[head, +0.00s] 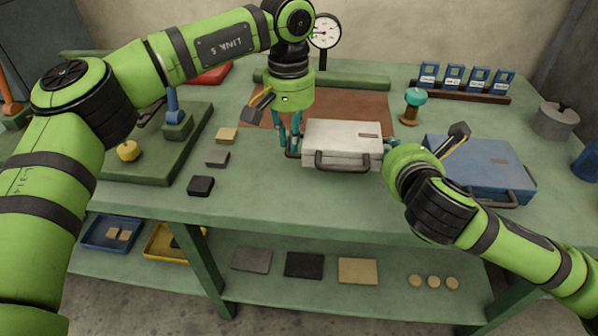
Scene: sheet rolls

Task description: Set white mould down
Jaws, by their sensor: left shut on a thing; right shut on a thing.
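The white mould (341,139) is a flat case-like block with a dark handle on its front side. It is at the middle of the green table, over or on the front edge of a brown mat (270,108); I cannot tell whether it touches the surface. My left gripper (293,150) is shut on the mould's left end. My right gripper (388,147) is shut at its right end, its fingertips partly hidden by my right wrist. A blue mould (480,166) with a similar handle lies to the right, partly behind my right arm.
A dial gauge (325,32) stands behind the mat. A teal-topped knob (414,97), a rack of blue cards (466,80) and a grey pot (556,120) are at the right. Small blocks (217,159) and a green press base (150,165) are at the left. The lower shelf holds sheets and trays.

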